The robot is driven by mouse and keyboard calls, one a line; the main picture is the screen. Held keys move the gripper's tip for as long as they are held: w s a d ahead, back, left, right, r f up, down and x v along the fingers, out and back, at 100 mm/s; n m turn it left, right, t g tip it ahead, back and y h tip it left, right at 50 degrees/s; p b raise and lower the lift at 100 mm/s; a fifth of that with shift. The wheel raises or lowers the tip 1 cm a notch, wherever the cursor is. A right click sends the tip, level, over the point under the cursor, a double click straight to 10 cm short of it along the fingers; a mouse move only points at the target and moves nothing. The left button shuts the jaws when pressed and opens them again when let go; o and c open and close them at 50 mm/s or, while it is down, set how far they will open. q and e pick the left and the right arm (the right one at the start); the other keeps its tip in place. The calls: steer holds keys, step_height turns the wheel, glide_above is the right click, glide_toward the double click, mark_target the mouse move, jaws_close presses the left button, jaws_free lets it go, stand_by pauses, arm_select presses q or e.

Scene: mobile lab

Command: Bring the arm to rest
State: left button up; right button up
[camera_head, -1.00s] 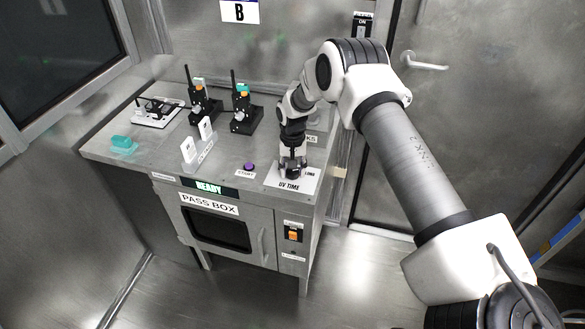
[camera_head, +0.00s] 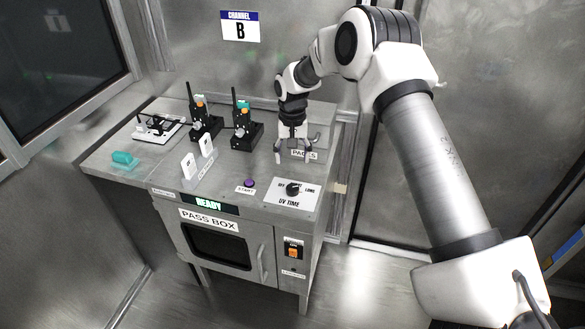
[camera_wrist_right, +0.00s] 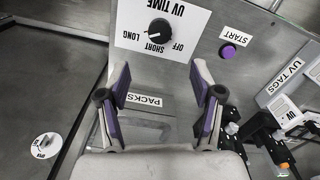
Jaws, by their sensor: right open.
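My right gripper (camera_head: 293,154) is open and empty above the back right of the pass box top, near the PACKS label (camera_head: 304,154). In the right wrist view its two purple-padded fingers (camera_wrist_right: 160,95) stand apart with nothing between them. The black UV TIME knob (camera_head: 293,189) on its white plate lies in front of the gripper, apart from it; it also shows in the wrist view (camera_wrist_right: 159,29). My right arm reaches in from the right. My left gripper is not in view.
The pass box (camera_head: 215,228) shows READY. A metal wall stands close behind; floor is clear in front.

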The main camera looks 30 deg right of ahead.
stand_by(0.5)
steer(key=shift+g, duration=0.5)
steer(key=f, duration=0.1)
steer(key=s+f, duration=0.1)
steer(key=a+f, duration=0.1)
steer(key=shift+s+f, duration=0.3)
steer(key=shift+f, duration=0.1)
steer(key=s+a+f+g, duration=0.1)
steer(key=s+f, duration=0.2)
steer(key=s+a+f, duration=0.2)
steer(key=s+f, duration=0.1)
steer(key=s+a+f+n+g, duration=0.1)
steer(key=s+f, duration=0.2)
steer(key=shift+a+g, duration=0.2)
steer(key=shift+g, duration=0.1)
steer(key=s+a+f+n+t, duration=0.1)
steer(key=s+a+f, duration=0.2)
steer(key=s, duration=0.6)
steer(key=s+a+f+n+t, duration=0.1)
steer(key=s+a+f+n, duration=0.1)
steer(key=s, duration=0.6)
steer(key=s+a+f+n+t, duration=0.1)
steer(key=s+a+f+n, duration=0.1)
steer(key=s, duration=0.7)
steer(key=shift+s+a+f+t, duration=0.3)
steer(key=shift+s+a+f, duration=0.05)
steer(key=shift+a+f, duration=0.5)
